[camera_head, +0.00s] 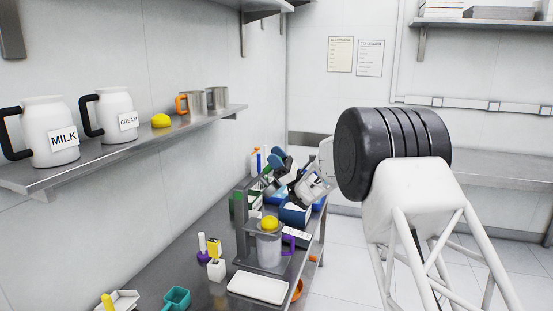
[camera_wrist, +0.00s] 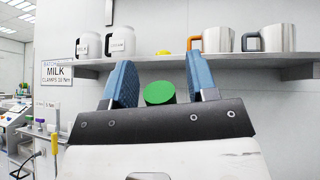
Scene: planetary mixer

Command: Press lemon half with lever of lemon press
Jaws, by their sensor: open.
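The lemon press stands on the bench in the head view, with a grey upright (camera_head: 241,240) and a slanting bar towards my gripper. A yellow lemon half (camera_head: 269,223) sits on its small shelf, above a clear jug (camera_head: 268,250) with a purple handle. My gripper (camera_head: 272,160), with blue finger pads, is open above and behind the lemon half. In the wrist view a green round knob (camera_wrist: 160,92), apparently the lever's handle, shows between the open fingers. I cannot tell whether it lies inside the jaws or beyond them; nothing is clamped.
A wall shelf (camera_head: 120,150) on the left holds MILK and CREAM jugs, another yellow lemon half (camera_head: 161,121) and metal cups. A white tray (camera_head: 258,288), a teal scoop (camera_head: 176,299) and blue bins (camera_head: 295,215) crowd the bench around the press.

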